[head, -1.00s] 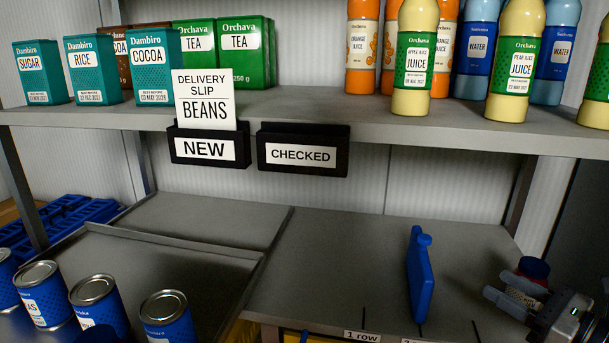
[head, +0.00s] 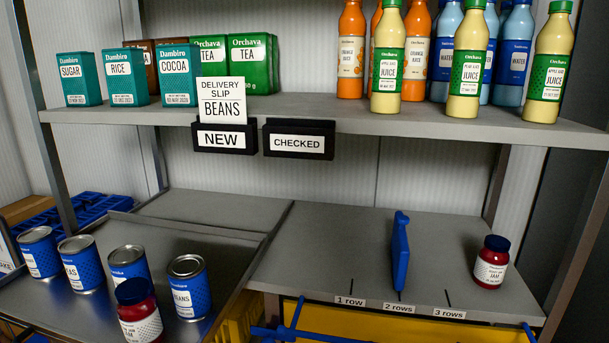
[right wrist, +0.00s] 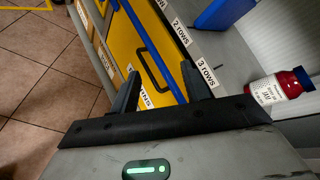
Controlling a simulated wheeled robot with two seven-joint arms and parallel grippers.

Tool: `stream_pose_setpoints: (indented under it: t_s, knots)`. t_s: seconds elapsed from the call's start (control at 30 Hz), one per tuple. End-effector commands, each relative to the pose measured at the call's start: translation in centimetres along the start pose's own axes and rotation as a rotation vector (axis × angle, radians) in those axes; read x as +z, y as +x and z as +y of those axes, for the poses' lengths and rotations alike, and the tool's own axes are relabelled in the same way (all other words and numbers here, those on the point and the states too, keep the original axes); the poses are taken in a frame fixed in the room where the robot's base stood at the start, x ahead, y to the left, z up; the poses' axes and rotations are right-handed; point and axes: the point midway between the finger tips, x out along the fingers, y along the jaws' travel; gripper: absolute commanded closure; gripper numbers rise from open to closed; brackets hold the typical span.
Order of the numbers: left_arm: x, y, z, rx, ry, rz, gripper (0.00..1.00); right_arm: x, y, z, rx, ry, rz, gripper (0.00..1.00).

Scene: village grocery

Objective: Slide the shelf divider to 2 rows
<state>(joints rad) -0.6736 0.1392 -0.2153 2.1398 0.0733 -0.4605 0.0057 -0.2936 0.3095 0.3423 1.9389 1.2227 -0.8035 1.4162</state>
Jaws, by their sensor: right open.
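The blue shelf divider (head: 400,252) stands upright on the grey lower shelf (head: 320,245). Its front end is in line with the middle tick, above the "2 rows" label (head: 398,307). The "1 row" label (head: 350,300) is to its left and the "3 rows" label (head: 449,313) to its right. Part of the divider (right wrist: 224,12) shows at the top of the right wrist view. My right gripper (right wrist: 160,88) is open and empty, in front of the shelf edge and apart from the divider. It is outside the head view. My left gripper is in neither view.
A red jam jar (head: 491,262) stands right of the divider. Several blue cans (head: 127,267) and another jam jar (head: 139,312) stand at the left. The upper shelf (head: 340,118) holds boxes and bottles. A yellow front with a dark handle (right wrist: 152,72) is below the shelf edge.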

Motion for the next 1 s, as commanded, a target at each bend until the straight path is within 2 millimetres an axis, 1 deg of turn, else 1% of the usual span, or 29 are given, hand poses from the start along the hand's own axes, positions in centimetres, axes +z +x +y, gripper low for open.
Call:
stream_pose_setpoints:
  t_s: [0.03,0.07,0.17,0.2,0.27,0.3,0.4,0.5,0.6,0.73,1.0]
  knots:
    - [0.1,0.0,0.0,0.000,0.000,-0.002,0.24,0.0,0.3,2.2,0.031,-0.118,0.029,0.53]
    - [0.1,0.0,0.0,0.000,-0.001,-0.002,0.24,0.0,0.5,3.5,0.051,-0.208,0.049,0.53]
    - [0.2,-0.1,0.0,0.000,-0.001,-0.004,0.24,0.4,0.9,8.3,0.130,-0.573,0.098,0.53]
    - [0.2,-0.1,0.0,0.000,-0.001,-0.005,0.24,0.8,0.9,10.5,0.166,-0.754,0.108,0.53]
    - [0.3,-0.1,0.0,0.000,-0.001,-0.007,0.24,1.9,0.7,13.5,0.214,-1.040,0.109,0.53]
    - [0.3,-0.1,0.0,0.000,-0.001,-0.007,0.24,2.7,0.5,15.2,0.240,-1.224,0.101,0.53]
    - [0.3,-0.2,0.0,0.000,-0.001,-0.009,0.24,5.0,-0.1,18.4,0.277,-1.619,0.070,0.53]
    - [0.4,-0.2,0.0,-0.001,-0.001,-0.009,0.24,7.0,-0.6,20.3,0.286,-1.903,0.039,0.53]
    - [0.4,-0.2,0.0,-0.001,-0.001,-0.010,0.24,8.2,-1.0,21.1,0.285,-2.066,0.023,0.53]
    - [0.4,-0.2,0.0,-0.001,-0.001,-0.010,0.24,8.7,-1.1,21.4,0.282,-2.136,0.018,0.53]
    - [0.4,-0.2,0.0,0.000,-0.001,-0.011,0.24,8.6,-1.0,21.3,0.284,-2.134,0.018,0.53]
